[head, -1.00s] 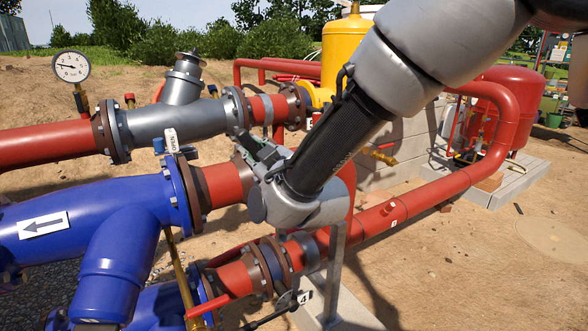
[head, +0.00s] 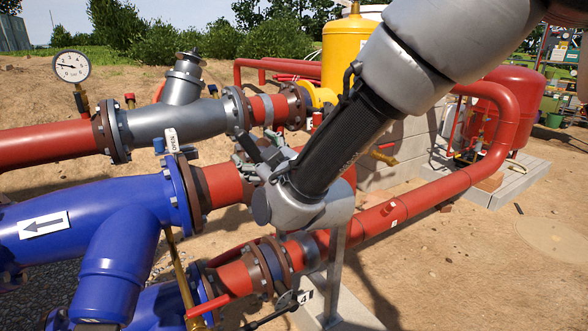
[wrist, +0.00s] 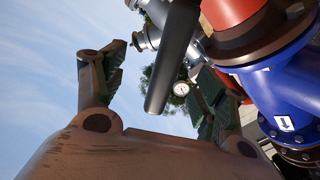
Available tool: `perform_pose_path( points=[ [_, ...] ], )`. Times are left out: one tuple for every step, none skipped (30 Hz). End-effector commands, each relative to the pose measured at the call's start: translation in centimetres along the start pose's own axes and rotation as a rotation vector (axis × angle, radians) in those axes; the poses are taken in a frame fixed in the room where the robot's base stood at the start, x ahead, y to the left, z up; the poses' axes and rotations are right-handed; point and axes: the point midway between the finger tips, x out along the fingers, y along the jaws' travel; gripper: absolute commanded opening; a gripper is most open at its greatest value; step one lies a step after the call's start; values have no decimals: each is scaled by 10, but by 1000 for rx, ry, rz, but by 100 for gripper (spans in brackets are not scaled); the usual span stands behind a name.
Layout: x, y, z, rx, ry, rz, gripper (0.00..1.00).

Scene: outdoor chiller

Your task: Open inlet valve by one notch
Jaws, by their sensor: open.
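A dark grey lever handle (wrist: 172,75) with a rounded end hangs in the upper middle of the wrist view; I take it for the valve's handle. My gripper (wrist: 158,65) is open, with one finger to the left of the handle and the other to its right. The handle shows between the fingers, with clear gaps; I cannot tell how deep it sits. In the head view my gripper (head: 258,150) is beside the red pipe (head: 220,184) behind the blue strainer body (head: 90,210). My wrist hides the valve body there.
A grey pipe (head: 170,126) with flanges and a pressure gauge (head: 72,66) runs behind. A lower red pipe (head: 370,218) passes under my wrist. A black lever (head: 272,317) and a red handle (head: 208,306) are low in front. Bare ground lies to the right.

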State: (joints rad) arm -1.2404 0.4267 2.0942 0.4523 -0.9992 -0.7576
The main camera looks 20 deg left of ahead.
Motion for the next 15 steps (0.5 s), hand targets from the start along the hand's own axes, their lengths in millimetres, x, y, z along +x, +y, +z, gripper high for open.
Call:
perform_pose_path(
  points=[
    [-6, 0, -1, 0, 1, 0, 71],
    [-10, 0, -1, 0, 1, 0, 71],
    [-15, 0, 0, 0, 0, -1, 71],
    [-18, 0, 0, 0, 0, -1, 71],
    [-22, 0, 0, 0, 0, -1, 71],
    [-27, 0, -1, 0, 1, -1, 71],
    [-31, 0, -1, 0, 2, -1, 71],
    [-34, 0, -1, 0, 1, -1, 71],
    [-39, 0, 0, 0, 1, -2, 71],
    [-43, 0, -1, 0, 1, -1, 71],
    [-46, 0, 0, 0, 0, -1, 71],
    [-50, 0, 0, 0, 0, -1, 71],
    [-53, 0, 0, 0, 1, 0, 71],
    [-56, 0, 0, 0, 1, 0, 71],
    [-58, 0, 0, 0, 0, 0, 71]
  ],
)
